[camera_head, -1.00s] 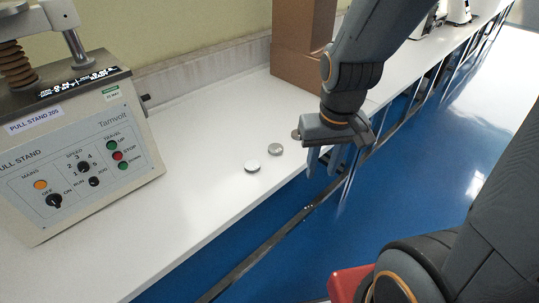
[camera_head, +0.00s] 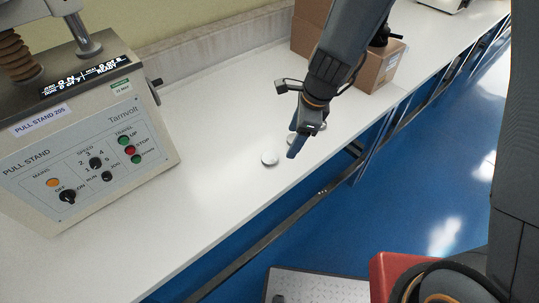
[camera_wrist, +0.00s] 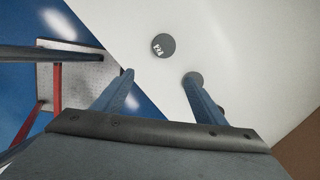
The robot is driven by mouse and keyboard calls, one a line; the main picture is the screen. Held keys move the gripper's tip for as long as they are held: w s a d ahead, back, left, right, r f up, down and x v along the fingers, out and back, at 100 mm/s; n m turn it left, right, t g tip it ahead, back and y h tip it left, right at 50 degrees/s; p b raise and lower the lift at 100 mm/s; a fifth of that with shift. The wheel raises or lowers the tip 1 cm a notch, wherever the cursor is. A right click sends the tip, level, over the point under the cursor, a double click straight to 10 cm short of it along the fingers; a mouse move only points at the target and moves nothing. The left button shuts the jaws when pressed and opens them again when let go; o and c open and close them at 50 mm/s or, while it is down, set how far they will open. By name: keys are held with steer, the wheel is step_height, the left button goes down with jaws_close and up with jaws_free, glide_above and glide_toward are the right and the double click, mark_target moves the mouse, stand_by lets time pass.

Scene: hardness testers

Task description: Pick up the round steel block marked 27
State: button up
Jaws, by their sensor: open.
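In the wrist view a dark grey round block (camera_wrist: 163,46) lies on the white bench, with white marking on its face that is too small to read surely. It lies beyond the gap between my fingertips. A second round block (camera_wrist: 193,77) is partly hidden behind my right finger, and a third (camera_wrist: 222,109) barely shows beside that finger. My gripper (camera_wrist: 159,79) is open and empty above the bench. In the head view one round block (camera_head: 270,158) lies clear, left of my gripper (camera_head: 299,145). Another round block (camera_head: 291,138) is mostly hidden behind it.
The pull stand (camera_head: 90,150) stands on the white bench (camera_head: 215,150) at the left. Cardboard boxes (camera_head: 379,68) stand behind my arm. The bench's front edge runs close by the blocks, with blue floor beyond. The bench between stand and blocks is clear.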

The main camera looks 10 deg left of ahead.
mark_target(270, 158)
steer(key=a+f+m, duration=0.1)
steer(key=a+m, duration=0.1)
steer(key=a, duration=0.1)
steer(key=a+f+m, duration=0.1)
steer(key=m, duration=0.1)
steer(key=shift+a+f, duration=0.3)
steer(key=shift+a, duration=0.05)
steer(key=x, duration=0.2)
steer(key=shift+a+f, duration=0.15)
steer(key=shift+f, duration=0.2)
steer(key=shift+w+d+b+x, duration=0.1)
steer(key=shift+b+x, duration=0.25)
steer(key=shift+x, duration=0.95)
steer(key=shift+w+d+b+x, duration=0.15)
steer(key=shift+b+x, duration=0.2)
steer(key=shift+x, duration=0.95)
steer(key=shift+r, duration=0.1)
steer(key=c, duration=1.4)
